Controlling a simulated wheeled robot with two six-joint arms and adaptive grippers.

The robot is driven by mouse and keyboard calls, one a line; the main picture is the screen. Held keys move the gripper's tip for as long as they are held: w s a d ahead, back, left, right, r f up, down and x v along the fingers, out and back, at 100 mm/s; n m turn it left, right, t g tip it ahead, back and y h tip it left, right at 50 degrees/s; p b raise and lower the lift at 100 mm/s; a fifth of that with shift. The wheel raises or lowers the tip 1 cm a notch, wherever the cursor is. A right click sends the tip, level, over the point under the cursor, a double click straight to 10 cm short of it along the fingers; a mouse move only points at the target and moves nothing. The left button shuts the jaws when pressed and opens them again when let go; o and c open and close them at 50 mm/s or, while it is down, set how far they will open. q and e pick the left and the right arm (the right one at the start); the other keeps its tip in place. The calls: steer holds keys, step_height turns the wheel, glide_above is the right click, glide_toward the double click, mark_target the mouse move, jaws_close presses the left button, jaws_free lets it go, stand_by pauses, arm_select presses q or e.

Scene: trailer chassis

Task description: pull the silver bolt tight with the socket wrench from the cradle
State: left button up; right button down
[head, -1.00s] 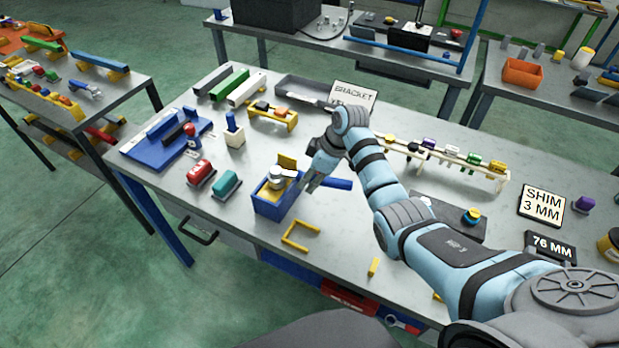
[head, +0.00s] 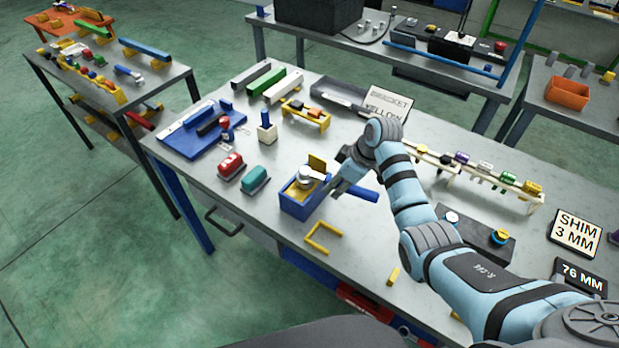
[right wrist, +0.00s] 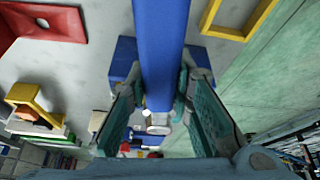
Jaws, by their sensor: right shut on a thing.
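My right gripper (head: 346,182) is at the right side of a blue block (head: 300,205) with a yellow upright plate (head: 317,163). It is shut on a blue bar that looks like the wrench handle (head: 362,193), whose free end sticks out to the right. In the right wrist view the handle (right wrist: 160,45) runs between the fingers (right wrist: 160,88). A silver round piece (head: 307,174) sits over the block at the handle's other end; I cannot tell the wrench's socket from the bolt under it. The left gripper is out of view.
Red (head: 231,165) and teal (head: 256,179) pieces stand to the left. A cream rack (head: 490,175) and a dark slab (head: 470,228) are to the right.

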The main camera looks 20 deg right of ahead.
steer(key=shift+s+a+r+m, duration=0.1)
steer(key=shift+s+a+m, duration=0.15)
steer(key=shift+m, duration=0.15)
steer(key=shift+s+a+m+t+h, duration=0.3)
steer(key=shift+s+a+m, duration=0.2)
steer(key=shift+m, duration=0.5)
steer(key=shift+w+d+n, duration=0.2)
steer(key=shift+n, duration=0.1)
steer(key=shift+r, duration=3)
steer(key=shift+f, duration=0.1)
